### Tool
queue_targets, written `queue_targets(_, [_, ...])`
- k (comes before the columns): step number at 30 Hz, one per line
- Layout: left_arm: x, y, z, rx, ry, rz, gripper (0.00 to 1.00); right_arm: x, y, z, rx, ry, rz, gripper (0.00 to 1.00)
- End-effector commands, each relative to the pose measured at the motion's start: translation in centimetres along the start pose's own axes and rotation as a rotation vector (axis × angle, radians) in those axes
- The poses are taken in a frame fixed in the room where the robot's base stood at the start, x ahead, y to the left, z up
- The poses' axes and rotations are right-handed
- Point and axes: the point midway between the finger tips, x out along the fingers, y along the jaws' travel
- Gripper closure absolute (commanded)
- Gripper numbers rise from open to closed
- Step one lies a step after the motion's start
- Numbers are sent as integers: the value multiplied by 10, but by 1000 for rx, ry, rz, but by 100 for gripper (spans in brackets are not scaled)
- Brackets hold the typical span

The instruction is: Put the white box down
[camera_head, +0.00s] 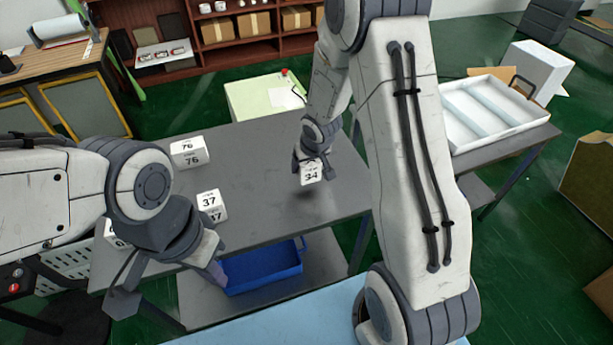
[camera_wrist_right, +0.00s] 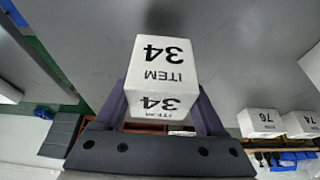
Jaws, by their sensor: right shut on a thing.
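My right gripper (camera_head: 310,165) is shut on a white box marked 34 (camera_head: 311,174) over the grey table (camera_head: 262,172). A dark shadow lies on the tabletop just below the box, so it seems held a little above the surface. In the right wrist view the box (camera_wrist_right: 160,72) sits between the two fingers of the right gripper (camera_wrist_right: 165,100). My left gripper (camera_head: 168,285) is open and empty in front of the table's near left edge, close to the box marked 37 (camera_head: 211,204).
A white box marked 76 (camera_head: 189,153) stands at the table's back left. Another white box (camera_head: 115,235) is partly hidden behind my left arm. A blue bin (camera_head: 262,272) is on the lower shelf. The tabletop between the 37 box and the held box is clear.

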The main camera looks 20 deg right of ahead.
Motion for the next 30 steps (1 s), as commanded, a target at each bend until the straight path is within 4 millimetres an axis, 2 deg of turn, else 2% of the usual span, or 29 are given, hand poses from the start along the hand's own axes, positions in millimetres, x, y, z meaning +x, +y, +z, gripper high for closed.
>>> queue_targets(10, [40, -3, 2, 0, 0, 0, 100, 38, 1, 16, 3, -1, 1, 84])
queue_targets(23, [43, -3, 2, 0, 0, 0, 100, 41, 1, 18, 1, -1, 1, 84])
queue_targets(24, [42, -3, 2, 0, 0, 0, 100, 40, 1, 17, 1, -1, 1, 20])
queue_targets(26, [42, -3, 2, 0, 0, 0, 100, 40, 1, 17, 1, -1, 1, 0])
queue_targets(30, [42, -3, 2, 0, 0, 0, 100, 40, 1, 17, 1, -1, 1, 0])
